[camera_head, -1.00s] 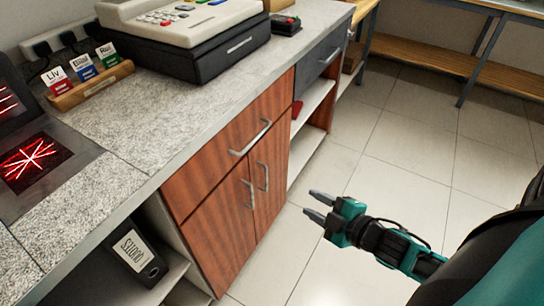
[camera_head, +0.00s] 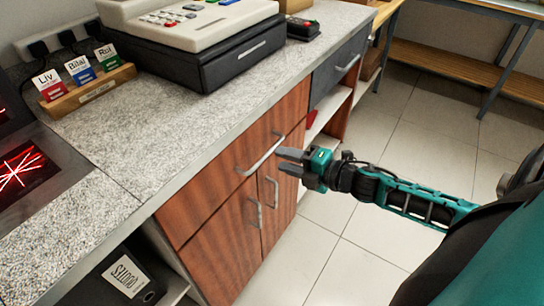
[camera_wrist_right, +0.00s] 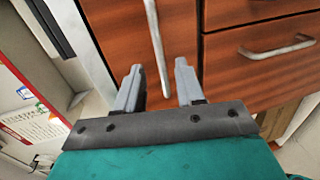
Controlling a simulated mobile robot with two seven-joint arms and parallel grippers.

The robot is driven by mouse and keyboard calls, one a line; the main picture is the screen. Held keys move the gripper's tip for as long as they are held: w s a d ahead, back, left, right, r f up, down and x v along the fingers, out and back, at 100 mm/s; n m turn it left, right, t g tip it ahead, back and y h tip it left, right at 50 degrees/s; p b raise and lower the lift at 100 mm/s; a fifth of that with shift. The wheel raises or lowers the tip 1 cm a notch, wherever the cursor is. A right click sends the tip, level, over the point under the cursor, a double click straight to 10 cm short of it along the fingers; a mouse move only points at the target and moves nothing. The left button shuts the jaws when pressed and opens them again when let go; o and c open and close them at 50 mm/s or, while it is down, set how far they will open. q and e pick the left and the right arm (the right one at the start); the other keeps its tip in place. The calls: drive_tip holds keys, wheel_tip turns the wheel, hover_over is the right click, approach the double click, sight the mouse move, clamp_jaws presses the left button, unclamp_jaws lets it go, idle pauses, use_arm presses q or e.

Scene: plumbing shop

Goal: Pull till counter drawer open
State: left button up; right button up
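The till counter's wood-fronted drawer (camera_head: 225,180) sits under the speckled worktop, its front flush with the cabinet. Its silver bar handle (camera_head: 262,157) slants across the front. My right gripper (camera_head: 280,161) is open and empty, with its fingertips close to the right part of this handle. In the right wrist view, the drawer handle (camera_wrist_right: 156,45) runs upright just beyond the gap between the two spread fingers (camera_wrist_right: 158,72). Whether the fingers touch the handle I cannot tell. My left gripper is not in view.
Two cupboard doors (camera_head: 237,235) with bar handles lie below the drawer. A grey drawer (camera_head: 335,68) and open shelves (camera_head: 327,112) stand farther right. A cash register (camera_head: 200,40) rests on the worktop (camera_head: 150,130). The tiled floor (camera_head: 400,140) is clear.

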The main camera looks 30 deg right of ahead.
sight(268, 155)
drive_tip(key=x, duration=0.4)
drive_tip(key=shift+w+a+f, duration=0.1)
drive_tip(key=shift+w, duration=0.25)
drive_tip(key=shift+c, duration=0.5)
clamp_jaws()
